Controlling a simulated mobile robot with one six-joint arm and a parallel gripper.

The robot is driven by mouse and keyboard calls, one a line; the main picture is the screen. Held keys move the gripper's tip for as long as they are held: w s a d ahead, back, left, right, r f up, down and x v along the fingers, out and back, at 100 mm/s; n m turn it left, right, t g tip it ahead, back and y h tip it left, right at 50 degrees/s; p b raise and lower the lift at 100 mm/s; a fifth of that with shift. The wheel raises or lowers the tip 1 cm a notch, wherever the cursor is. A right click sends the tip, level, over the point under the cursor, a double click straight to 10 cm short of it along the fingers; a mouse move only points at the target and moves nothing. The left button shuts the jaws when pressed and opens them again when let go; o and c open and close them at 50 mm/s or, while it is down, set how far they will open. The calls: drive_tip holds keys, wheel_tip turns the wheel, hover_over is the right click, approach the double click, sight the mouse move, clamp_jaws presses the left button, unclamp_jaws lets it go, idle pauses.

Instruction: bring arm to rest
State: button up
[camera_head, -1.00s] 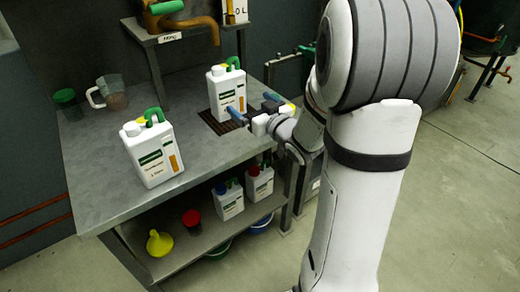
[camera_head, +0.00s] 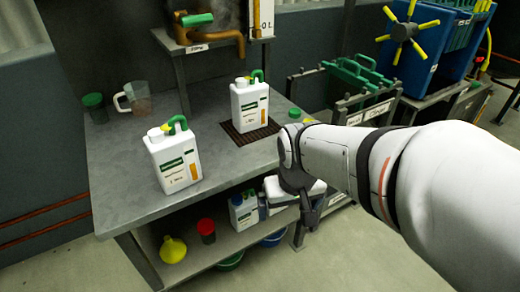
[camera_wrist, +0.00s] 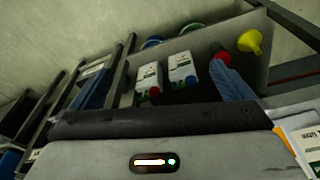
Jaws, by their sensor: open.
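My gripper (camera_wrist: 165,75) shows in the wrist view as two blue fingers standing wide apart, with nothing between them. In the head view my arm reaches in from the right, and the wrist hangs beside the bench's right front edge; the fingers are hidden there. A white jug (camera_head: 249,108) with a green handle stands upright on the dark grate (camera_head: 250,134), apart from my gripper. A second white jug (camera_head: 174,160) stands on the bench top (camera_head: 120,175) nearer the front left.
The lower shelf (camera_head: 215,240) holds small canisters (camera_wrist: 182,70), a red cup (camera_head: 206,230) and a yellow funnel (camera_head: 172,250).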

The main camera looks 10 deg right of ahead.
drive_tip(key=shift+s+a+r+g, duration=0.1)
drive_tip(key=shift+s+a+g, duration=0.15)
drive_tip(key=shift+s, duration=0.25)
drive_tip(key=shift+s+a+g, duration=0.15)
drive_tip(key=shift+s+a, duration=0.15)
drive_tip(key=shift+s, duration=0.15)
